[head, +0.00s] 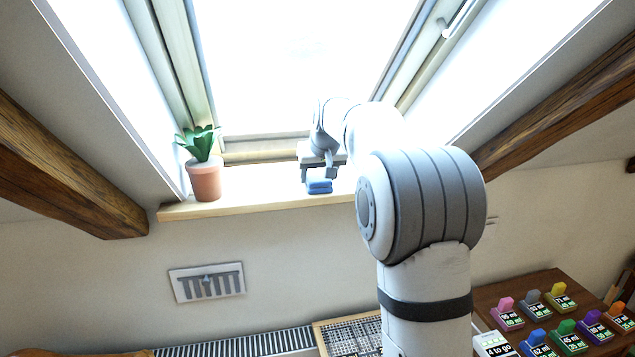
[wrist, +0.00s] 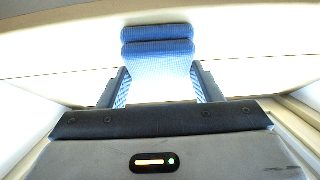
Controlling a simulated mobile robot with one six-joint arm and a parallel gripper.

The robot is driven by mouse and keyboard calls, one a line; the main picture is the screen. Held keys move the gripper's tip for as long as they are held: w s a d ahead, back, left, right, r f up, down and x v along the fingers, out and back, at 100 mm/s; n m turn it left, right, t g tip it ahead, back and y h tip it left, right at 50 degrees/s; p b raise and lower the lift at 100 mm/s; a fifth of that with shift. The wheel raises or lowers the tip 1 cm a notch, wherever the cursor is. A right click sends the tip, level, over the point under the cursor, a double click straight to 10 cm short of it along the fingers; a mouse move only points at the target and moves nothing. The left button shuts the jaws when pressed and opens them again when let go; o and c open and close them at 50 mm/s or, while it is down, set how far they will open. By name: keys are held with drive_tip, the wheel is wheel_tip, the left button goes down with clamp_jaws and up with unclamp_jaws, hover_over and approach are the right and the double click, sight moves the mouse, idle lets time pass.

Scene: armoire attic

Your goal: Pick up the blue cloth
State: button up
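The blue cloth (head: 319,186) lies folded on the wooden window sill (head: 262,200), near the sill's front edge. My gripper (head: 318,174) is at the sill, with its fingers down by the cloth. In the wrist view the folded cloth (wrist: 158,42) shows two blue rolls at the top and a washed-out bright part running down between my fingers. My gripper (wrist: 160,85) is open there, with one finger on each side of the cloth. I cannot tell whether the fingers touch it.
A potted plant (head: 205,170) stands on the sill to the left of the cloth. The window frame (head: 265,146) rises behind. A wall vent (head: 207,282) is below the sill, and a table (head: 540,302) with several colored blocks is at the lower right.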

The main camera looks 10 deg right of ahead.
sight(318, 177)
drive_tip(key=c, duration=0.4)
drive_tip(key=shift+r, duration=0.1)
drive_tip(key=shift+c, duration=0.2)
wheel_tip(318, 177, up, 10)
idle(0.4)
